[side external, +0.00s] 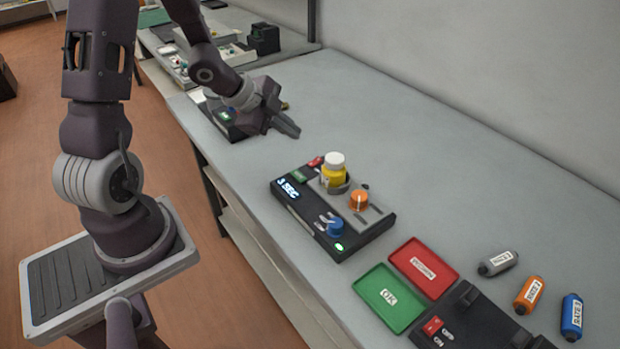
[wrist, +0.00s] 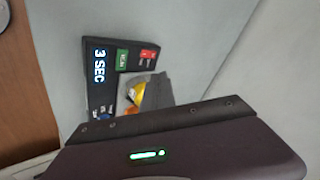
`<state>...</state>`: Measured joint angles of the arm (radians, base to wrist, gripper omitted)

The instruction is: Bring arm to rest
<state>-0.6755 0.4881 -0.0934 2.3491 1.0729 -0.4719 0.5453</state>
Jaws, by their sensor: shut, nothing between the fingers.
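My gripper (side external: 291,128) is shut and empty, held above the grey table (side external: 420,150) behind the black device. The device (side external: 308,217) shows "3 SEC" on its display, with a red and a green button, an orange knob (side external: 359,199) and a blue knob (side external: 334,227). A yellow bottle with a white cap (side external: 334,172) stands upright in the device's holder. In the wrist view the device (wrist: 100,80) and part of the yellow bottle (wrist: 138,95) show beyond my gripper's body; the fingertips cannot be made out there.
A green OK tray (side external: 375,308) and a red tray (side external: 440,283) lie at the front. Grey (side external: 497,263), orange (side external: 528,295) and blue (side external: 571,318) cartridges lie at the right near a black fixture (side external: 470,310). Another device (side external: 222,118) sits beside my gripper. The table's back right is clear.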

